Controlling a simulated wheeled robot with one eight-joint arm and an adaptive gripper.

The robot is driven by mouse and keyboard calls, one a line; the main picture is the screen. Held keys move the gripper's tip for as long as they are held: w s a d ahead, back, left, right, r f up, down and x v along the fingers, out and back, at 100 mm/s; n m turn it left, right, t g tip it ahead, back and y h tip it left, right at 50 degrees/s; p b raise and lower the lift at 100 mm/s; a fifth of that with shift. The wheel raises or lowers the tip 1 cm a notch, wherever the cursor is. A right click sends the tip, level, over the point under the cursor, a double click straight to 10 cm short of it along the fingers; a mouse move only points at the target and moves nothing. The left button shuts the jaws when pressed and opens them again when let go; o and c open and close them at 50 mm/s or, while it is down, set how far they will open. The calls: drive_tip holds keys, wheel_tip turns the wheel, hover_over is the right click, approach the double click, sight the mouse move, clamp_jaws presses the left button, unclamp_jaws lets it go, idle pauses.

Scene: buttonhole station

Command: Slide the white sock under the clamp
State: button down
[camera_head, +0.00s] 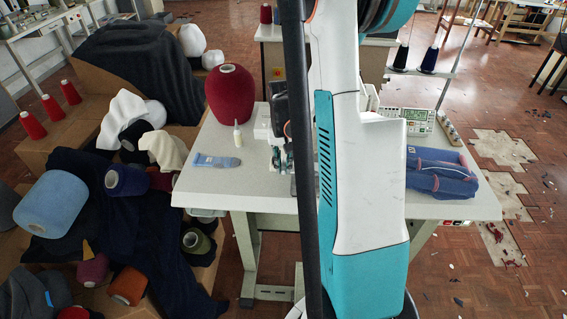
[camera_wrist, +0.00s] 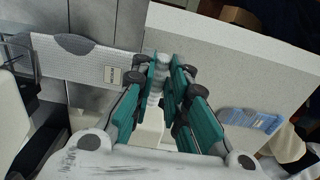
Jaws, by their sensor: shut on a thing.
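In the wrist view, my gripper (camera_wrist: 168,68) has its teal fingers close together around a pale, ribbed piece of fabric, which looks like the white sock (camera_wrist: 156,82). Most of it is hidden by the fingers. In the head view, my gripper (camera_head: 279,158) is low over the white table, partly behind my arm, beside the white sewing machine (camera_head: 262,122). The clamp cannot be made out; my arm hides much of the machine.
A blue sock (camera_head: 217,161) lies flat on the table (camera_head: 250,195), left of my gripper. A small bottle (camera_head: 238,135) and a big red yarn cone (camera_head: 230,93) stand behind it. Folded blue fabric (camera_head: 440,172) and a control box (camera_head: 418,120) are at the right. The left front is clear.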

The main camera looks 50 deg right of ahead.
drive_tip(key=c, duration=1.5)
unclamp_jaws()
wheel_tip(320, 180, up, 12)
drive_tip(key=shift+r, duration=0.1)
